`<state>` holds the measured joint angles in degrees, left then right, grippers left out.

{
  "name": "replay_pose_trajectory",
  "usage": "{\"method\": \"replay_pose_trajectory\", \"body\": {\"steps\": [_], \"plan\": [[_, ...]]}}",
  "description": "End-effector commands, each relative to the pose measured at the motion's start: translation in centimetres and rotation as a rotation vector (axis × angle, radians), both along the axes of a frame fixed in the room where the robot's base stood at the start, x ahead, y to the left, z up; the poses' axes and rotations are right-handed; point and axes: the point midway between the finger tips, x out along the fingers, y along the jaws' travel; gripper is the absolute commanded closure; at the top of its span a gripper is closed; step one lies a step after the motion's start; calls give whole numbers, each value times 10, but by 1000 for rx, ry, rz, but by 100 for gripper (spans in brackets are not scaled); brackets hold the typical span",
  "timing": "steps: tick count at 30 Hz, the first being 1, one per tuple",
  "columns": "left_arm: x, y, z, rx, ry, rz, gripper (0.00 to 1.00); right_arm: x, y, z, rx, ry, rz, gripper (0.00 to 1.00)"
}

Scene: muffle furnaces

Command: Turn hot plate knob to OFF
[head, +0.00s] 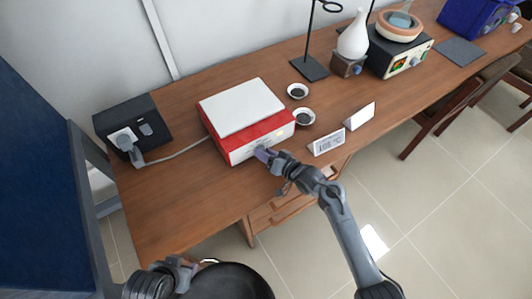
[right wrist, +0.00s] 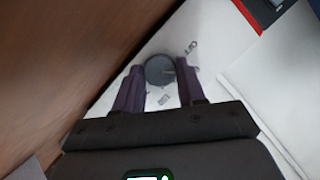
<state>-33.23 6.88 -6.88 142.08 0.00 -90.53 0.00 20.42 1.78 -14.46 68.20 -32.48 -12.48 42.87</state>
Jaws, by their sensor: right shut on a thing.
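The hot plate (head: 235,139) is a red box with a pale top and a white front panel, standing on the wooden table. My right gripper (head: 265,154) is at its front panel and hides the knob in the head view. In the right wrist view the round grey knob (right wrist: 156,68) sits on the white panel between my two purple fingers, which are shut on it. A short line on the knob points right in that view.
A black socket box (head: 152,124) with a plugged-in cable stands left of the hot plate. Two small dishes (head: 298,91) are to its right. A display sign (head: 327,143) and a white card (head: 360,116) stand near the front edge. The table's left front (head: 180,200) is clear.

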Motion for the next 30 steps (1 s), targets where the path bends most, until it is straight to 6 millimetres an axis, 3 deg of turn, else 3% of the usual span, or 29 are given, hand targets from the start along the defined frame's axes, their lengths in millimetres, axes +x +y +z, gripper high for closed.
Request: {"method": "replay_pose_trajectory", "body": {"steps": [15,30], "plan": [[0,0,39,0,0,0,57,-2,3,5,-317,-185,1,91],[0,0,52,0,0,0,57,-3,5,3,-551,-323,0,91]]}}
